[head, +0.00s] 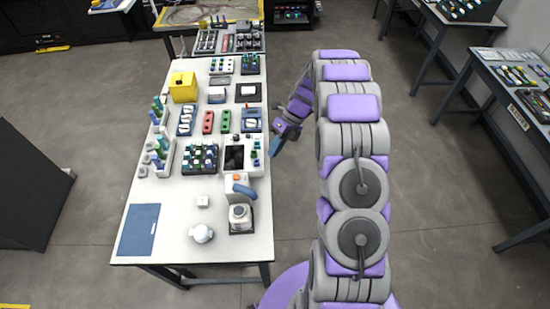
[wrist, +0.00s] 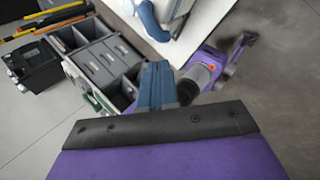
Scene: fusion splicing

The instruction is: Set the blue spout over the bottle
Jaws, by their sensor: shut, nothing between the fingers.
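The blue spout (head: 244,191) is a curved blue arm on a white and grey dispenser near the front right of the table. It also shows at the top of the wrist view (wrist: 152,22). A squat grey-white vessel, seemingly the bottle (head: 238,212), sits in the dispenser's base below the spout. The spout appears swung off to the right side, not clearly over the vessel. My gripper (head: 275,147) is beyond the table's right edge, farther back than the dispenser. Its blue fingers (wrist: 156,86) are shut and empty, apart from the spout.
The white table (head: 180,215) carries racks and trays at its back and a white device with a dark screen (head: 235,157) behind the dispenser. A round glass vessel (head: 201,233) stands left of the dispenser. A blue mat (head: 139,230) lies front left.

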